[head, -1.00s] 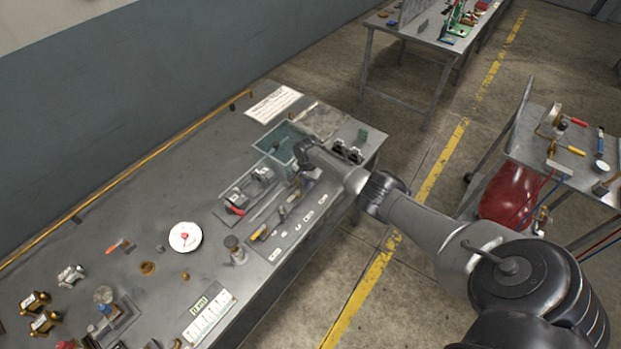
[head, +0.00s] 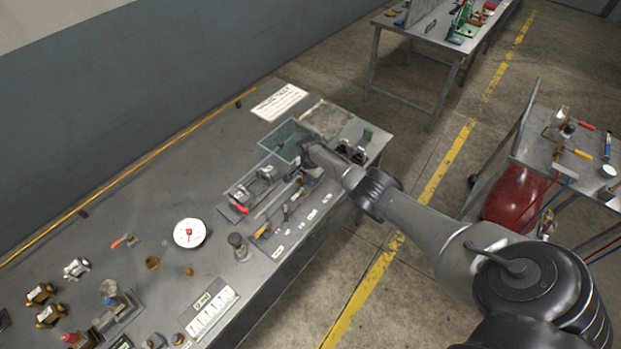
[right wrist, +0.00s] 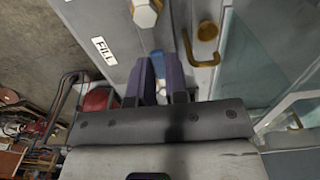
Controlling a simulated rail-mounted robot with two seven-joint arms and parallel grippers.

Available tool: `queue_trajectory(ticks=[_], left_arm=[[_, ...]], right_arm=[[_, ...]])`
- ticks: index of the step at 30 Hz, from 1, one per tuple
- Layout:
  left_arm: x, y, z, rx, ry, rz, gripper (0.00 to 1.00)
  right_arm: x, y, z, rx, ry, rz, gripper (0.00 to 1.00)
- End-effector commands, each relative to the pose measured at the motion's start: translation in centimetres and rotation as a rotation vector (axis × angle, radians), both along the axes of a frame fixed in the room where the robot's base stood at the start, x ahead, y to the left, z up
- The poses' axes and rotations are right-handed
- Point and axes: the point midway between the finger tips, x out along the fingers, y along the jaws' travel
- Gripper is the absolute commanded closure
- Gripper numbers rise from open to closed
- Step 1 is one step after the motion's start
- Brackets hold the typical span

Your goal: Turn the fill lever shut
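My right gripper (head: 306,168) is at the far end of the grey bench, low beside the teal glass tank (head: 285,140). In the right wrist view its two dark fingers (right wrist: 159,78) stand a narrow gap apart beside a grey panel with a FILL label (right wrist: 104,50). A blue piece (right wrist: 158,62), perhaps the fill lever's handle, shows between the fingertips. I cannot tell whether the fingers press on it. In the head view the gripper and arm hide this spot. My left gripper is not in view.
In the right wrist view a white hex knob (right wrist: 145,12) and a brass handle (right wrist: 207,30) are close to the fingers. A cart (head: 570,165) stands to the right, with open floor between.

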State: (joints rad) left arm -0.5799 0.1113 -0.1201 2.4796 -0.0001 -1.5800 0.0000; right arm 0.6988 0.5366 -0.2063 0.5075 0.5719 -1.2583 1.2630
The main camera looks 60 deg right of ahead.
Motion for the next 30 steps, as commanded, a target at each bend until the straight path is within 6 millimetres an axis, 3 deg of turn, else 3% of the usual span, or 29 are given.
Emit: queue_trajectory(ticks=[8,20,25,30], left_arm=[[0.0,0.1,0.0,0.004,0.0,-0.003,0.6],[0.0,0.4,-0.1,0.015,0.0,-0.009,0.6],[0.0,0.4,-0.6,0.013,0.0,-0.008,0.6],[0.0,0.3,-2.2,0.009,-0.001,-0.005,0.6]], right_arm=[[0.0,-0.1,0.0,-0.001,-0.001,-0.001,0.6],[-0.1,0.0,-0.1,0.0,-0.002,0.03,0.6],[-0.8,-0.1,-0.2,-0.004,0.0,0.17,0.6],[-1.8,-0.4,-0.5,-0.006,0.001,0.418,0.6]])
